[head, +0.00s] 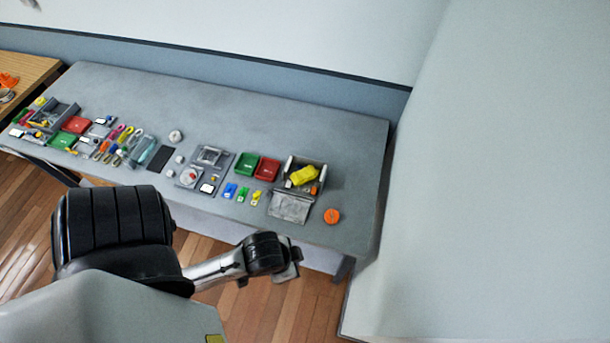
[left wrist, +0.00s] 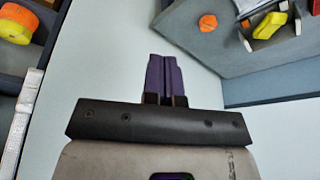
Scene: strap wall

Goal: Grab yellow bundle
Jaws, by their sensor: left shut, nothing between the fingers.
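The yellow bundle (head: 304,176) lies tilted in an open grey box (head: 289,163) at the right part of the long grey table. The left wrist view also shows the bundle (left wrist: 269,25) at the upper right, inside the box's pale walls. My left gripper (left wrist: 165,58) has purple fingers, held together and empty. They are apart from the bundle, to its left and lower in that view. In the head view my left arm reaches in front of the table's near edge, and its fingers cannot be made out. My right gripper is in neither view.
An orange disc (head: 332,216) lies right of a grey flat tray (head: 290,206) near the front edge. Green (head: 246,163) and red (head: 267,169) bins stand left of the box. Small items crowd the table's left. A pale wall (head: 490,170) rises at the right.

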